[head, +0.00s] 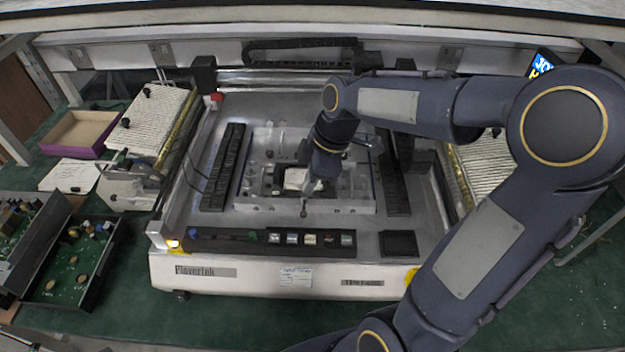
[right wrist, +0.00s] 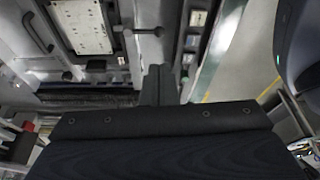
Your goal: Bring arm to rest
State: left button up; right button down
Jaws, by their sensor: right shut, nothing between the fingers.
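My right arm comes in from the lower right of the head view, bends at the elbow and reaches left over the test machine (head: 330,278). My right gripper (head: 304,208) points down over the front part of the machine's central fixture. Its fingers are shut with nothing between them. In the right wrist view the closed fingers (right wrist: 158,85) show as a narrow dark shape at the middle. A pale plate (head: 300,180) lies in the fixture, beside the gripper; it also shows in the right wrist view (right wrist: 84,25). My left gripper is not in view.
A button strip (head: 270,240) runs along the machine's front. Ribbed white panels stand at left (head: 150,120) and right (head: 485,165). A purple-edged tray (head: 80,133) and boxes of circuit boards (head: 75,265) lie at left. A shelf edge (head: 300,12) spans the top. Green table is bare at front.

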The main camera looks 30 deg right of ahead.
jog(key=s+a+r+m+t, duration=0.1)
jog(key=s+m+t, duration=0.1)
jog(key=s+m, duration=0.5)
jog(key=s+a+r+m+t, duration=0.1)
jog(key=s+a+m+t, duration=0.1)
jog(key=s+m, duration=0.5)
jog(key=shift+s+m+y, duration=0.3)
jog(key=shift+s+m, duration=0.1)
jog(key=shift+s, duration=0.75)
